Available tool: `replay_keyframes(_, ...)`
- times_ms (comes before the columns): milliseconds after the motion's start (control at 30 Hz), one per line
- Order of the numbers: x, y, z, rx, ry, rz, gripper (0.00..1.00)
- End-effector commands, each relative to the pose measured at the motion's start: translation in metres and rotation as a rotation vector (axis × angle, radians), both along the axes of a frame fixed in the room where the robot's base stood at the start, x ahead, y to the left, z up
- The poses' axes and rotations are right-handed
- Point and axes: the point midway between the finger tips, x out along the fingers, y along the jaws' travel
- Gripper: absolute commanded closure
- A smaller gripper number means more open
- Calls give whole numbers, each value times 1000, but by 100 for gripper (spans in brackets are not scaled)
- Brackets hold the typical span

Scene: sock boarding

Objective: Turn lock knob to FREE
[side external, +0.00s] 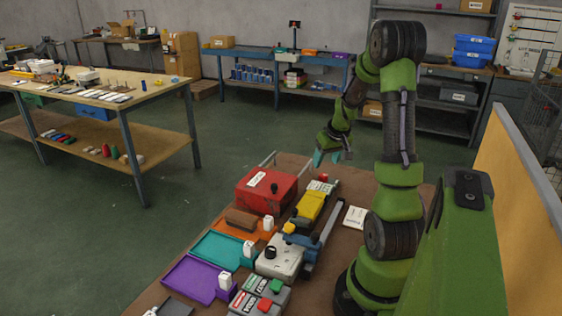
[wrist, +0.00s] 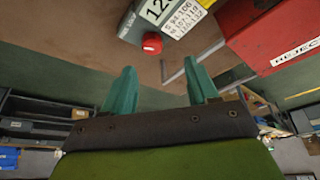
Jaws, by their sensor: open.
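My gripper (side external: 333,156) is open and empty, raised near the far edge of the brown work table. Its two teal fingers also show spread apart in the wrist view (wrist: 160,75). A black knob (side external: 270,252) stands on a pale grey-white unit (side external: 285,266), well nearer the camera than my gripper. Another black knob (side external: 274,188) is on the red box (side external: 258,200). No FREE marking is readable, so I cannot tell which is the lock knob. A red round button (side external: 323,178) at the far end of the machine row shows in the wrist view (wrist: 151,43).
Orange, teal (side external: 212,254) and purple (side external: 190,281) trays line the table's left side. A yellow block (side external: 310,206) and a blue-grey bar (side external: 328,222) stand right of the red box. A white card (side external: 355,217) lies flat. Green and red buttons are in front.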

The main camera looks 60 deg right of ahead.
Motion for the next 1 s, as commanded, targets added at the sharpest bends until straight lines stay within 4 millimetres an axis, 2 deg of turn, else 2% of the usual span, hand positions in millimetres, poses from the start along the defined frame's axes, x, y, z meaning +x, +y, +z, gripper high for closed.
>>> replay_keyframes(67,4,-13,-2,-55,57,63,41)
replay_keyframes(167,4,-59,12,-278,171,193,41)
replay_keyframes(200,7,-80,24,-384,211,249,41)
replay_keyframes(300,27,-124,60,-654,287,416,41)
replay_keyframes(400,62,-149,100,-907,326,635,41)
replay_keyframes(433,74,-152,111,-971,331,711,41)
replay_keyframes(500,104,-150,130,-1096,333,906,41)
replay_keyframes(567,126,-140,139,-1166,327,1092,41)
replay_keyframes(600,138,-130,141,-1190,323,1223,41)
replay_keyframes(667,151,-113,138,-1188,318,1428,41)
replay_keyframes(733,153,-92,128,-1122,322,1667,41)
replay_keyframes(767,149,-84,122,-1073,327,1763,41)
replay_keyframes(867,118,-62,105,-830,368,2040,41)
replay_keyframes(1000,54,-48,97,-442,444,2219,41)
